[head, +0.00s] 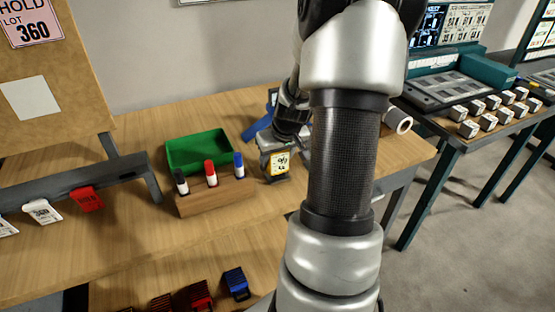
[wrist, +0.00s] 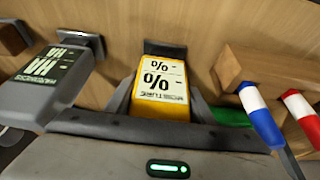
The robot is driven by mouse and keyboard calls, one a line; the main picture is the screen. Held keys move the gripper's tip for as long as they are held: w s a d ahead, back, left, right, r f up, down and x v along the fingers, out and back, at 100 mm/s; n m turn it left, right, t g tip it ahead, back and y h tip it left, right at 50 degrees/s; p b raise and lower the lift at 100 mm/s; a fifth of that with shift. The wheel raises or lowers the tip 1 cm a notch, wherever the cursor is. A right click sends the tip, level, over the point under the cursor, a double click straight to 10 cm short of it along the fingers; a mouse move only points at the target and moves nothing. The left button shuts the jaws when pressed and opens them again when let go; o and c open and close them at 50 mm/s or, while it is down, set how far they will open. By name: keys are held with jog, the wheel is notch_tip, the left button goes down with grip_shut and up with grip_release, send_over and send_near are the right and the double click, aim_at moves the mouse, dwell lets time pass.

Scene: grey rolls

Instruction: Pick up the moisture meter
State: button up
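The moisture meter (wrist: 160,88) is a yellow block with a white "%" label. In the wrist view it lies centrally between the grey fingers of my gripper (wrist: 160,85), which run close along both its sides. I cannot tell whether they touch it. In the head view the meter (head: 280,163) is on or just above the wooden bench, right of the marker block, with my gripper (head: 277,160) directly over it, pointing down. My arm hides the bench to its right.
A grey device with a dark "HA" label (wrist: 50,80) is close beside the meter in the wrist view. The wooden block (head: 215,195) holds three markers. A green tray (head: 200,150) is behind it, and a grey roll (head: 397,120) stands right of my arm.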

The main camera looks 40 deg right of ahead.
jog(key=shift+r, duration=0.1)
jog(key=shift+c, duration=0.3)
notch_tip(320, 180, up, 10)
jog(key=shift+f+p, duration=0.1)
jog(key=shift+p, duration=1)
jog(key=o, duration=0.5)
jog(key=shift+c, duration=1.1)
jog(key=shift+r+p, duration=1)
jog(key=shift+r, duration=0.55)
